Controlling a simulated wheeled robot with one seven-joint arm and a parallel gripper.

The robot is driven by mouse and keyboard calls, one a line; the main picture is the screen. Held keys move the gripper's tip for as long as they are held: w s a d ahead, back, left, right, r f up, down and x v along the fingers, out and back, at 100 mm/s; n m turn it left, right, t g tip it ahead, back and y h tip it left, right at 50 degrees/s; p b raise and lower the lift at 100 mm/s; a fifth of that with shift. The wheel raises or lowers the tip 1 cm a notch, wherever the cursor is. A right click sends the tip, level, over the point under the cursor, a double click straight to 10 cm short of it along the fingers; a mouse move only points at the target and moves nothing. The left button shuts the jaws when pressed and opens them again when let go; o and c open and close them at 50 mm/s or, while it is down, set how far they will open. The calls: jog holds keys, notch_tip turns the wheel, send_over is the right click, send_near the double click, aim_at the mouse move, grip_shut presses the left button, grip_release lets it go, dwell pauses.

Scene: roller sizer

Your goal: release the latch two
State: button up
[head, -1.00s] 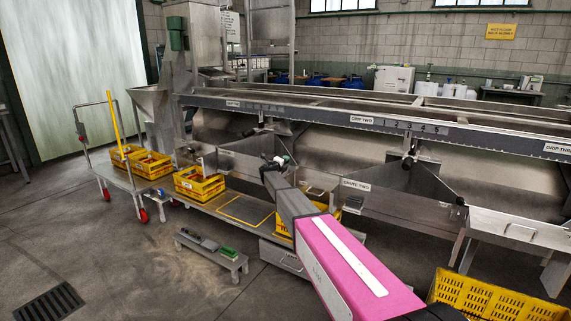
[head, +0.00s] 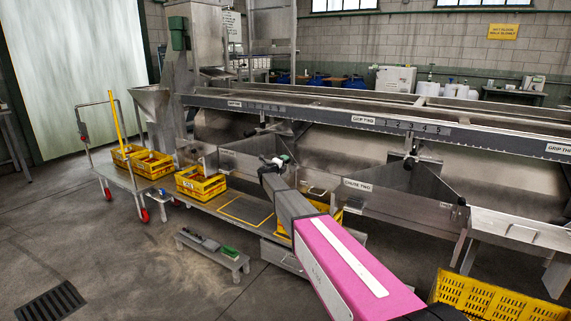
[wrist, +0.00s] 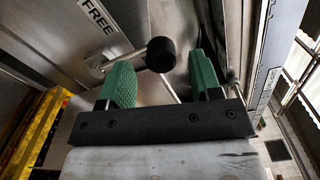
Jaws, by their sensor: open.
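In the wrist view my gripper (wrist: 161,82) is open, with its two green ribbed pads apart. A black round knob (wrist: 161,54) on a metal rod, seemingly the latch handle, shows between the pads. I cannot tell whether either pad touches it. A "FREE" label (wrist: 97,15) is on the metal panel at upper left. In the head view my gripper (head: 277,161) is small at the machine's front, left of the "CHUTE TWO" label (head: 357,185). The latch is hard to make out there, partly hidden by my arm.
The long metal sizer carries a "GRIP TWO" label (head: 363,120). Yellow crates stand on a low platform at left, one crate (head: 201,184) near the chute. A low bench (head: 213,254) stands on the floor. A large yellow crate (head: 500,300) is at lower right.

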jog(key=v, duration=0.8)
jog(key=shift+s, duration=0.2)
jog(key=shift+a, duration=0.15)
